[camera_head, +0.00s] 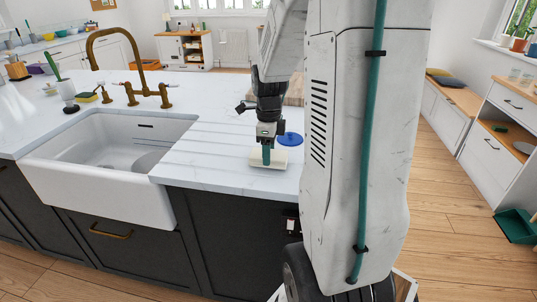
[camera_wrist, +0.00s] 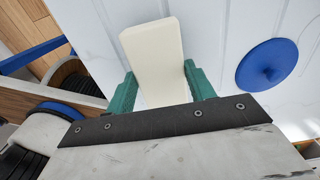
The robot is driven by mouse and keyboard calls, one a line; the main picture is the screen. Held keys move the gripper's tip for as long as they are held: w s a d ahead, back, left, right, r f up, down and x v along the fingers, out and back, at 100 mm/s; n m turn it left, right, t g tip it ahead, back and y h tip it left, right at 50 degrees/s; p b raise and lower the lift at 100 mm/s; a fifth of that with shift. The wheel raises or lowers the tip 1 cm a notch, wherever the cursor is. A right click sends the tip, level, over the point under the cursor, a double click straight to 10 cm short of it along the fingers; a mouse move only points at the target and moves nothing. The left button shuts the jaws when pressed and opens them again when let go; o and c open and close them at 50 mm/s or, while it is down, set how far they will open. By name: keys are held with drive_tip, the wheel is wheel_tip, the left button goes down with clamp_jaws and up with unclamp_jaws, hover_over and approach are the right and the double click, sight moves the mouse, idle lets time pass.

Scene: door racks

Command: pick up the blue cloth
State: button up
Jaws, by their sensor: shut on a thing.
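My gripper (camera_head: 266,157) is low over the white counter, to the right of the sink. Its green fingers (camera_wrist: 160,88) are shut on a cream-coloured flat block (camera_wrist: 152,52), one finger on each long side. The block also shows in the head view (camera_head: 281,160), at or just above the counter; I cannot tell which. I see no clear blue cloth. A round blue disc with a small raised knob, like a lid (camera_wrist: 267,66), lies on the counter to the right of the block. It also shows in the head view (camera_head: 290,139), apart from my gripper.
A white sink (camera_head: 95,178) with a brass tap (camera_head: 130,62) is to the left. A wooden board (camera_head: 294,92) lies behind my arm. The counter's front edge is close to the block. A green dustpan-like item (camera_head: 514,226) stands at the far right.

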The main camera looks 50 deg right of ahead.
wheel_tip(320, 180, up, 2)
drive_tip(key=shift+r, duration=0.2)
drive_tip(key=s, duration=0.4)
drive_tip(key=s+d+r, duration=0.1)
drive_tip(key=s, duration=0.4)
drive_tip(key=s+d, duration=0.1)
drive_tip(key=s, duration=0.4)
drive_tip(key=shift+s+r, duration=0.25)
drive_tip(key=shift+s+d, duration=0.15)
drive_tip(key=shift+s, duration=0.6)
drive_tip(key=shift+o, duration=0.9)
